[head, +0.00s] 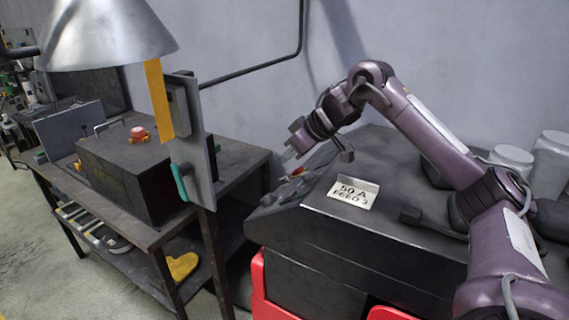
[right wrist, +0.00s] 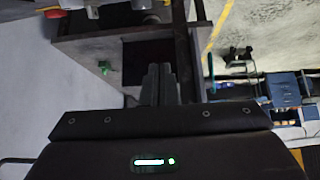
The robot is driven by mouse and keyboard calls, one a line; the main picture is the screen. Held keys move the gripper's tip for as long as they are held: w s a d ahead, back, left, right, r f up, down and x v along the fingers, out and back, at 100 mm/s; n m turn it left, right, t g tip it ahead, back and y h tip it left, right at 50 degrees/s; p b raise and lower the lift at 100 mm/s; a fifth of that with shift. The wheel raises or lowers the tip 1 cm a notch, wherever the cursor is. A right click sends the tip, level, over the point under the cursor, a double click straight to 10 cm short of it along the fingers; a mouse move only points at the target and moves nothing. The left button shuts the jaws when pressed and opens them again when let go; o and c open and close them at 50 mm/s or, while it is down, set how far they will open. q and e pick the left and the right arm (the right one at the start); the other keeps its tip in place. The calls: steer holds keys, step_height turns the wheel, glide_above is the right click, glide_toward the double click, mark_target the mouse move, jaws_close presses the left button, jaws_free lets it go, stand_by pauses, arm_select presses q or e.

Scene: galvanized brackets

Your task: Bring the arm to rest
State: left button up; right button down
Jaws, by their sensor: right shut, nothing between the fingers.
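My right arm comes in from the right in the head view and reaches over the dark cabinet (head: 390,240). My right gripper (head: 290,154) hangs above the cabinet's far left part, its fingers pointing down and left. In the right wrist view my right gripper (right wrist: 160,84) has its two fingers together with nothing between them. A small bent metal plate (head: 354,192) marked "50 A FEED 3" lies on the cabinet top, to the right of the gripper and apart from it. My left gripper is not in view.
Several small items, one red (head: 297,171), lie at the cabinet's left edge below the gripper. A dark workbench (head: 235,160) with a black box (head: 125,165) and an upright grey panel (head: 196,150) stands left. Pale canisters (head: 550,162) stand at the right.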

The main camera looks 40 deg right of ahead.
steer(key=shift+s+d, duration=0.1)
steer(key=shift+d, duration=0.05)
stand_by(0.3)
